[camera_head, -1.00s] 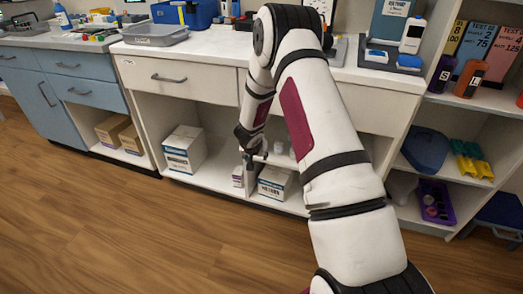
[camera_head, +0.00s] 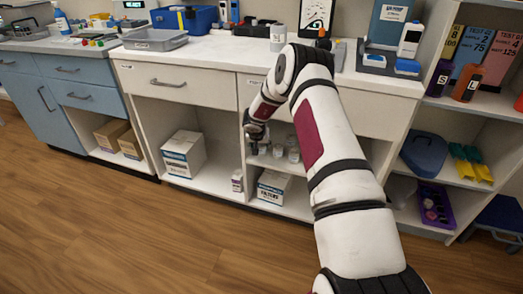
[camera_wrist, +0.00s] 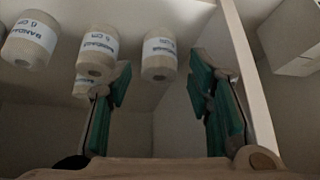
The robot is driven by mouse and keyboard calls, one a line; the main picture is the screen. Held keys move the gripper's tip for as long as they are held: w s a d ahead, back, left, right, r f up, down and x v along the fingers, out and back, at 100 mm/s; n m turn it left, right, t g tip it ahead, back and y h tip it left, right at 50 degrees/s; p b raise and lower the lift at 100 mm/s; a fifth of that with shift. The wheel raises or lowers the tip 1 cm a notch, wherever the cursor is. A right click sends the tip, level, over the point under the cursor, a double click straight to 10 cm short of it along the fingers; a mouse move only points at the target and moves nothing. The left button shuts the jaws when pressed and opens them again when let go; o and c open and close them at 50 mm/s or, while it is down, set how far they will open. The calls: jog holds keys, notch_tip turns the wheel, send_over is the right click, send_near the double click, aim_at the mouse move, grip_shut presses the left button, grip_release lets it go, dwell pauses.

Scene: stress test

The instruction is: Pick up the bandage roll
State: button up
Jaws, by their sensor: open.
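Several white bandage rolls with blue-lettered labels stand on a shelf in the right part of the open cabinet. One bandage roll (camera_head: 278,150) shows beside my gripper (camera_head: 255,143) in the head view. In the wrist view the rolls appear upside down along the top. One roll (camera_wrist: 160,55) lies in the gap between the teal-padded fingers of my gripper (camera_wrist: 160,76). Another roll (camera_wrist: 97,52) is close by the left finger, partly covering a further one. The roll (camera_wrist: 30,38) at the far left is clear of the fingers. My gripper is open and holds nothing.
A vertical cabinet panel (camera_wrist: 250,75) runs close beside the right finger in the wrist view. A filter box (camera_head: 272,187) and a small carton (camera_head: 237,181) stand below the rolls' shelf. A larger white box (camera_head: 183,155) stands in the left compartment. The floor is clear.

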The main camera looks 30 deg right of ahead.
aim_at(261, 145)
jog(key=shift+w+d, duration=0.3)
jog(key=b+x, duration=0.2)
jog(key=x, duration=0.3)
jog(key=shift+c, duration=0.3)
jog(key=c, duration=0.7)
